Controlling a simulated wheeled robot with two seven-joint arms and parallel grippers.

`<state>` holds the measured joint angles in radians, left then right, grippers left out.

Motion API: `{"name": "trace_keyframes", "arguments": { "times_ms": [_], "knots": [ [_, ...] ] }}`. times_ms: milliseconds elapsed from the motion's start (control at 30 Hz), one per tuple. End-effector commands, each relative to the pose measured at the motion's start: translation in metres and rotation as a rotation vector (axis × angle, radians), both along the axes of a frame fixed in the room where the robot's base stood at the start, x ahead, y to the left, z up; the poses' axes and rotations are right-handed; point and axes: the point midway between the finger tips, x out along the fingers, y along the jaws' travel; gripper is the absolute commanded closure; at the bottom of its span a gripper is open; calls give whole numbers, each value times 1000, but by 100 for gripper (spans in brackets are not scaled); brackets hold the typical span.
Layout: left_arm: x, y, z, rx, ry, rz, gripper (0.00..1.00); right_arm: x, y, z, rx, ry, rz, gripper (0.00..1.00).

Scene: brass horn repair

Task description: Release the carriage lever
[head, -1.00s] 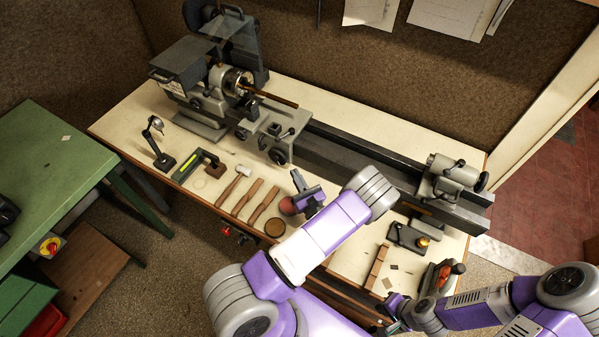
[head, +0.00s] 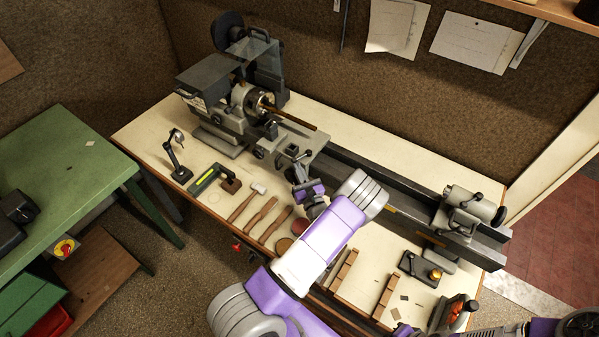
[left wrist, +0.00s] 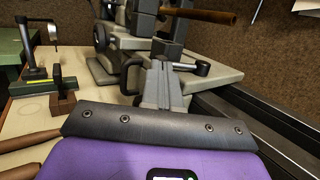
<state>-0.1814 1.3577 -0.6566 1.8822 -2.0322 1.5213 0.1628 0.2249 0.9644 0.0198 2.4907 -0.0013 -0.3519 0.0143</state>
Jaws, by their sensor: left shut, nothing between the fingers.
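The lathe carriage (head: 312,141) sits on the bed, near the chuck end. Black-handled levers show on it in the left wrist view: a curved one (left wrist: 128,76) just left of my fingers and a straighter one (left wrist: 193,67) just right of them. I cannot tell which is the carriage lever. My left gripper (head: 298,180) is at the front of the carriage. In the left wrist view its fingers (left wrist: 161,76) are together and empty, pointing at the carriage; contact is unclear. The fingers hide part of the carriage front. My right gripper is barely visible at the bottom edge.
The chuck (head: 257,102) holds a brown rod behind the carriage. The tailstock (head: 466,208) stands at the bed's right end. Wooden-handled tools (head: 262,215), a green-marked block tool (head: 208,178) and a small lamp (head: 178,157) lie or stand on the bench front.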

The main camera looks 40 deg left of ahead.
Motion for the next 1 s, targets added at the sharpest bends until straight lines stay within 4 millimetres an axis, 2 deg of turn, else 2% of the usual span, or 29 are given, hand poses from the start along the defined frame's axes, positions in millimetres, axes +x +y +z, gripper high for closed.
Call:
{"name": "trace_keyframes", "arguments": {
  "times_ms": [233,567,767,1000],
  "knots": [
    [3,13,2,1,0,-1,100,0,0,-5,0,0,0,100],
    [3,11,2,1,-1,-2,100,0,0,-4,0,0,0,100],
    [-7,-13,-4,0,2,-3,100,0,0,-4,0,0,0,100],
    [-34,-61,-17,0,3,-4,100,0,0,-14,0,0,0,100]
  ]
}}
